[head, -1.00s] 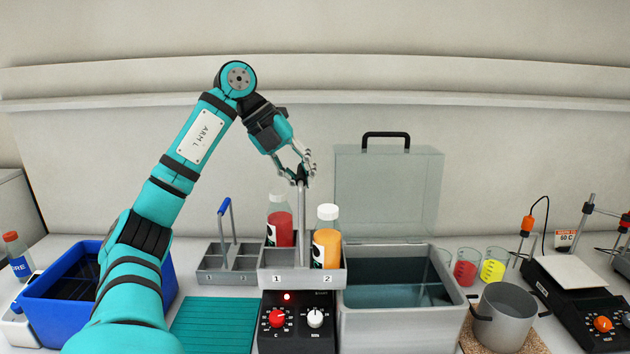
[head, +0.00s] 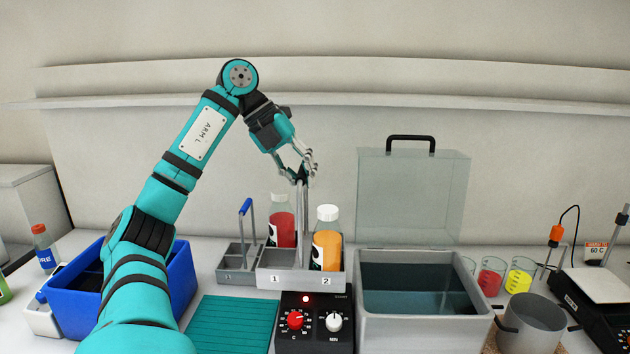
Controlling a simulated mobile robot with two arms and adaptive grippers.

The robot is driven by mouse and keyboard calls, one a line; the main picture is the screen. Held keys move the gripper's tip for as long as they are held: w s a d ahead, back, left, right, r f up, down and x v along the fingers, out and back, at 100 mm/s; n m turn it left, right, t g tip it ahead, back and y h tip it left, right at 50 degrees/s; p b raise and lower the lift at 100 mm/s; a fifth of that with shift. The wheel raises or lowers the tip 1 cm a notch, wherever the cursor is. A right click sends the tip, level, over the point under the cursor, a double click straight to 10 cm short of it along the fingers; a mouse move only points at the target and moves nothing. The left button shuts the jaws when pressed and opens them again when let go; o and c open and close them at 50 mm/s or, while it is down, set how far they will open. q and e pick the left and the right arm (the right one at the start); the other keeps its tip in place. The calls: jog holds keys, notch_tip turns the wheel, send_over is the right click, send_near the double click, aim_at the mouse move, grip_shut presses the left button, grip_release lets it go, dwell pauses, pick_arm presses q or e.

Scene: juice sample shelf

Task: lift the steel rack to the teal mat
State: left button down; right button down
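My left gripper (head: 301,174) is shut on the top of the rack's upright handle. The rack looks level and shows just behind the black control box; its height above the bench is hard to tell. The teal mat (head: 232,325) lies bare at front left of the rack, partly hidden by my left arm. My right gripper is not in view.
A second grey rack (head: 237,264) with a blue handle stands left of the held rack. A blue bin (head: 180,290) is at left. The black control box (head: 317,340) is right of the mat. A water bath (head: 420,325) with raised clear lid (head: 412,200) stands right.

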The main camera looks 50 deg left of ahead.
pick_arm(q)
jog(key=s+a+b, duration=0.2)
jog(key=s+a, duration=0.3)
jog(key=s, duration=0.1)
jog(key=shift+b, duration=0.3)
jog(key=shift+d+r, duration=0.1)
dwell(0.4)
